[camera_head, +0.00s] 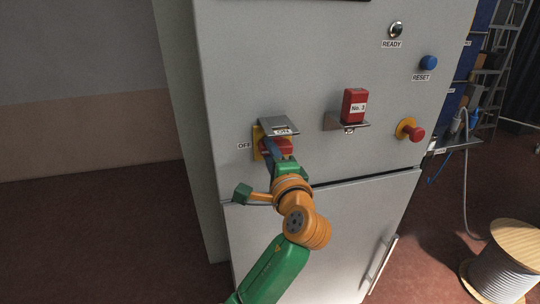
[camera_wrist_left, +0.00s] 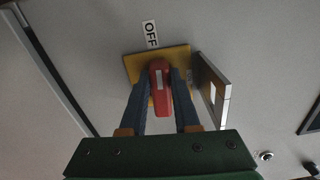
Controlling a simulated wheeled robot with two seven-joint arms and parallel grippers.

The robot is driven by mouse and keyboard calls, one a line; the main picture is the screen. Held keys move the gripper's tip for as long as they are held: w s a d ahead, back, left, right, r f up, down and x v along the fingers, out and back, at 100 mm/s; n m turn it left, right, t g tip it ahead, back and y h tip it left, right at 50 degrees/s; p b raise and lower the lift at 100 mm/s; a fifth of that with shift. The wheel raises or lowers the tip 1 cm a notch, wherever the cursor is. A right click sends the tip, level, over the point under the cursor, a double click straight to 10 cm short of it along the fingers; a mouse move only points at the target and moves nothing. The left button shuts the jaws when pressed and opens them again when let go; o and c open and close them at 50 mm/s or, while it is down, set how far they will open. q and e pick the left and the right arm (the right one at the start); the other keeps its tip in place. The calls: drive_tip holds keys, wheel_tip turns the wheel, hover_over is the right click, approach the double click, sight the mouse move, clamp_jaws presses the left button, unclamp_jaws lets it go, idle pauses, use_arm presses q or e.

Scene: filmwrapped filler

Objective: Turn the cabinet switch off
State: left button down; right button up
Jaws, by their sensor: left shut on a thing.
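The cabinet switch has a red handle (camera_head: 280,147) on a yellow plate (camera_head: 257,142) on the grey cabinet front. An OFF label (camera_head: 244,146) is left of the plate. A metal flap (camera_head: 278,125) with a small label sticks out above the handle. My left gripper (camera_head: 274,152) is at the switch. In the left wrist view its two blue fingers (camera_wrist_left: 162,95) stand either side of the red handle (camera_wrist_left: 159,84), shut on it. The handle's free end points away from the OFF label (camera_wrist_left: 150,34). The fingers hide part of the plate. My right gripper is not in view.
Right of the switch, a red "No. 2" block (camera_head: 354,105) sits on a metal bracket (camera_head: 345,124). A red push button (camera_head: 415,133), a blue RESET button (camera_head: 428,62) and a READY lamp (camera_head: 396,30) are further right. A cable spool (camera_head: 505,262) stands on the floor.

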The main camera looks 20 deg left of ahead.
use_arm(q)
drive_tip(key=shift+f+n, duration=0.15)
drive_tip(key=shift+n, duration=0.45)
drive_tip(key=c, duration=0.6)
unclamp_jaws()
drive_tip(key=shift+c, duration=0.2)
